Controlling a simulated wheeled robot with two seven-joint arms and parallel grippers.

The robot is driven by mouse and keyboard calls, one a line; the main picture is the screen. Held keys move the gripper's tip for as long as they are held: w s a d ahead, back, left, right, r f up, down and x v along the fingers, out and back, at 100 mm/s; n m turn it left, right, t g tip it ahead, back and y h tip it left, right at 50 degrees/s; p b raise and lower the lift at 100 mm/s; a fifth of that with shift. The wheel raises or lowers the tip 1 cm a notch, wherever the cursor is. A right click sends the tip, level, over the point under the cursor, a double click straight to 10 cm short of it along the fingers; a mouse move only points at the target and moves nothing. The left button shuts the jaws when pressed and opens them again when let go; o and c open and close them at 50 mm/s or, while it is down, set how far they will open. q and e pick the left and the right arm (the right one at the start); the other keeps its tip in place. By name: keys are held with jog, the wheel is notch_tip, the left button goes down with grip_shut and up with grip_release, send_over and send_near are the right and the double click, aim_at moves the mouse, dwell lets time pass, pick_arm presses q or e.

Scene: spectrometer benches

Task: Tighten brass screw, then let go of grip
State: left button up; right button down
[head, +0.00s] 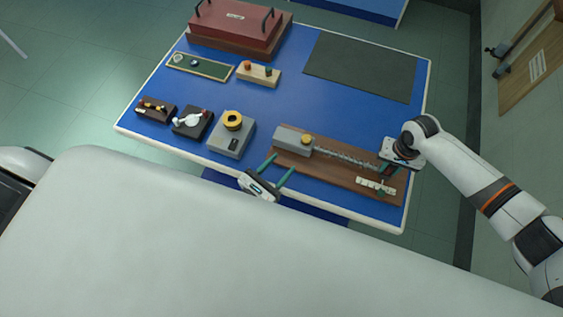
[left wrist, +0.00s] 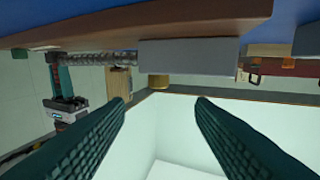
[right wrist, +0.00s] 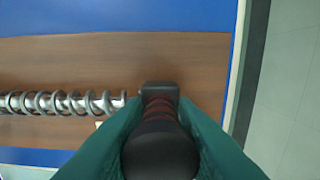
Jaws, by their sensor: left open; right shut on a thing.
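The brass screw (head: 306,139) is a yellow knob on the grey block (head: 290,141) on the brown board. It also shows, picture upside down, in the left wrist view (left wrist: 158,80). My left gripper (head: 281,164) is open and empty at the table's front edge, apart from the screw and in front of the block. My right gripper (head: 387,168) is shut on the dark grip (right wrist: 160,140) at the right end of the coil-wrapped rod (right wrist: 60,102). In the right wrist view its green fingers lie on both sides of the grip. The head view mostly hides the grip.
The brown board (head: 345,182) also carries a pale strip (head: 376,187) near its right front. A grey device with a yellow ring (head: 232,121) and small dark stands (head: 192,122) are to the left. A red case (head: 237,25) and dark mat (head: 360,66) lie behind.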

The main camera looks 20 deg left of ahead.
aim_at(303, 142)
jog(key=shift+d, duration=0.1)
pick_arm(q)
jog(key=d+n+t+y, duration=0.1)
jog(key=d+n+y, duration=0.2)
jog(key=d+y, duration=0.1)
jog(key=shift+s+r, duration=0.1)
jog(key=shift+r, duration=0.05)
jog(key=y, duration=0.1)
jog(key=n+y, duration=0.1)
jog(key=shift+s+d+y, duration=0.15)
jog(key=shift+d+y, duration=0.25)
jog(key=w, duration=1.1)
jog(key=shift+w+a, duration=0.35)
jog(key=shift+w, duration=0.05)
jog(key=c, duration=0.9)
jog(key=m+h, duration=0.2)
jog(key=h, duration=0.1)
jog(key=shift+w+a+h, duration=0.1)
jog(key=shift+h, duration=0.3)
jog(key=shift+c, duration=0.2)
jog(key=shift+m+g+h, duration=0.5)
jog(key=shift+m+h, duration=0.6)
jog(key=shift+h, duration=0.6)
